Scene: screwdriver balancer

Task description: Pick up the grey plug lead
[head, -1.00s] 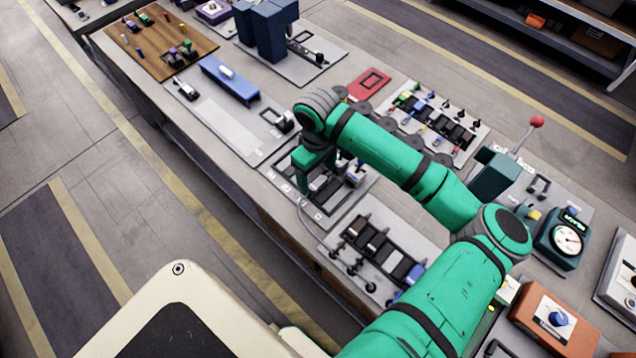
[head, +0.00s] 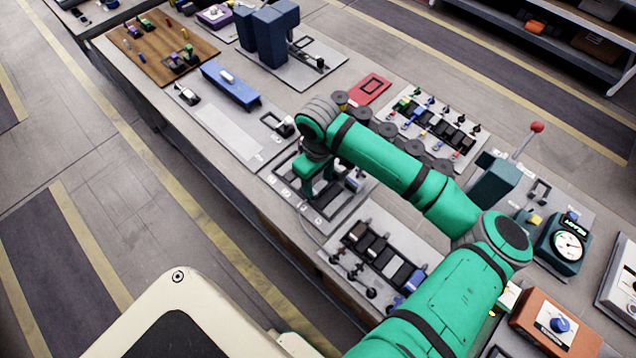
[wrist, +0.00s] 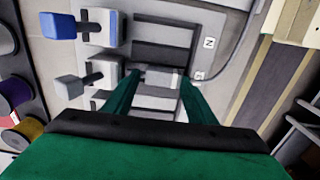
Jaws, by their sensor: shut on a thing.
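My gripper (wrist: 162,84) is shut on the grey plug (wrist: 164,76), low over a grey panel (wrist: 135,15) with dark slots. The plug sits between the two green fingertips, and the fingers partly hide it. Its thin grey lead (wrist: 232,62) curves off to the right in the wrist view, past a small "N" label. In the head view my gripper (head: 318,186) points down at the same panel, and the lead (head: 308,232) hangs in a loop by the bench's front edge. I cannot tell whether the plug is seated in a slot or clear of it.
A board of dark switches (head: 372,256) lies close by, towards the front. Grey discs (head: 388,130) line the back side.

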